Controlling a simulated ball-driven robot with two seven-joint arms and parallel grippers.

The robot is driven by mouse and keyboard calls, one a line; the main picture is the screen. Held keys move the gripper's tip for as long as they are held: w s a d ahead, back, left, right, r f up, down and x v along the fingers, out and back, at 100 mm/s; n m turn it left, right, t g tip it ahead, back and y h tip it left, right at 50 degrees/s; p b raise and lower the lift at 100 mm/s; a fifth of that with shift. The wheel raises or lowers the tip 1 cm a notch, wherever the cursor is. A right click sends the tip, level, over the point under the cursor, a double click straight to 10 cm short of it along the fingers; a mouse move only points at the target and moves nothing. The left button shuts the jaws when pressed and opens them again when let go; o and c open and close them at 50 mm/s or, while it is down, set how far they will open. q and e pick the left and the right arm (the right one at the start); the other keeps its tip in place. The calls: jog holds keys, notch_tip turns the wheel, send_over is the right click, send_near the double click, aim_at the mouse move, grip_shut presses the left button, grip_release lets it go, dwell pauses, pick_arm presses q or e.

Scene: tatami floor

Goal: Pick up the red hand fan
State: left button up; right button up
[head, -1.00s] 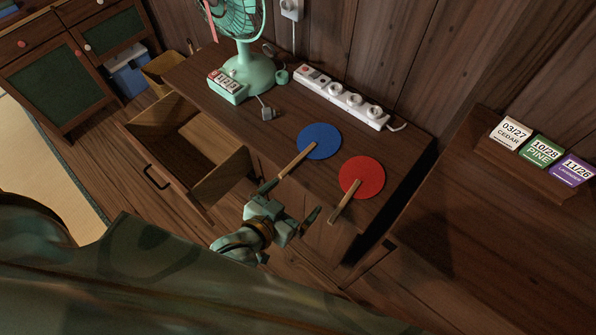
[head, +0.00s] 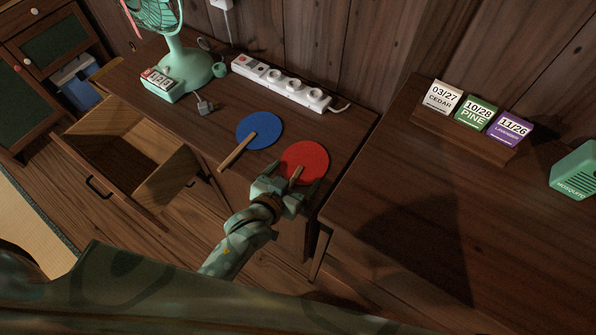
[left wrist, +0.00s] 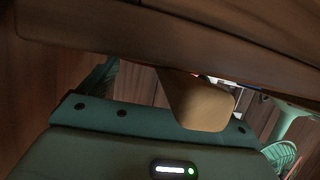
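The red hand fan (head: 305,158) lies on the wooden desk near its front right corner, its wooden handle pointing toward me. My left gripper (head: 290,184) is at the handle, its two fingers apart on either side of it. Part of the handle is hidden by the gripper in the head view. In the left wrist view the handle's tan rounded end (left wrist: 197,102) shows in front of the gripper's palm; I see no finger pressed against it. A blue hand fan (head: 260,131) lies to the left of the red one. My right gripper is not in view.
An open drawer (head: 165,183) juts out at the desk's left. A power strip (head: 281,83), a mint fan (head: 188,66) and a counter block (head: 158,84) stand at the back. A block calendar rack (head: 462,134) and a mosquito box (head: 576,171) are on the right-hand surface.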

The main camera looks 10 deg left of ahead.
pick_arm(q)
grip_shut()
